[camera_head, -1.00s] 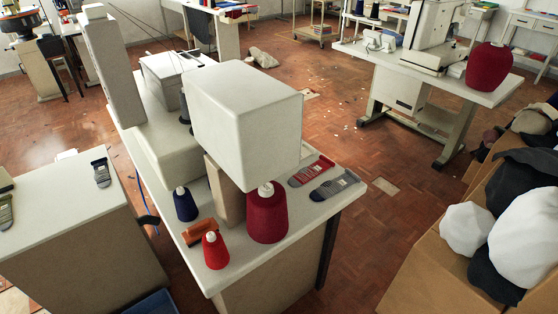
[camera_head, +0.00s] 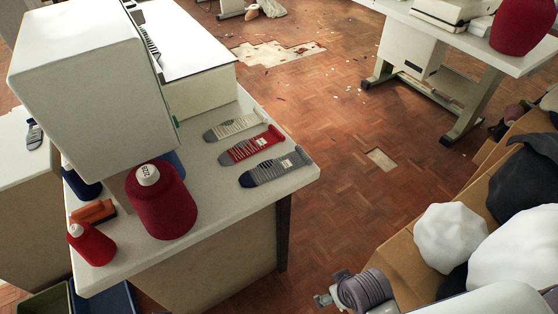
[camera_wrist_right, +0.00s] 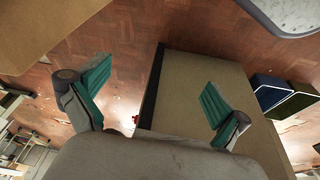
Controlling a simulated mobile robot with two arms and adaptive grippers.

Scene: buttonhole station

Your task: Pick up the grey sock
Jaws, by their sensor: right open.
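A grey sock (camera_head: 275,168) with a dark toe lies flat near the right edge of the white machine table (camera_head: 226,196) in the head view. A red sock (camera_head: 251,145) and a pale grey-cream striped sock (camera_head: 235,126) lie beside it, farther back. My right gripper (camera_wrist_right: 155,88) is open and empty in the wrist view, its two green-padded fingers spread wide. In the head view my right arm comes in at the bottom right, low and apart from the table. No sock can be made out in the wrist view. My left gripper is not in view.
A dark red cone (camera_head: 162,200), a red cone (camera_head: 92,243) and an orange-brown block (camera_head: 94,212) stand left of the socks. A large white machine head (camera_head: 90,85) rises behind. A cardboard box (camera_head: 405,262) with caps is at right. Open floor lies between.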

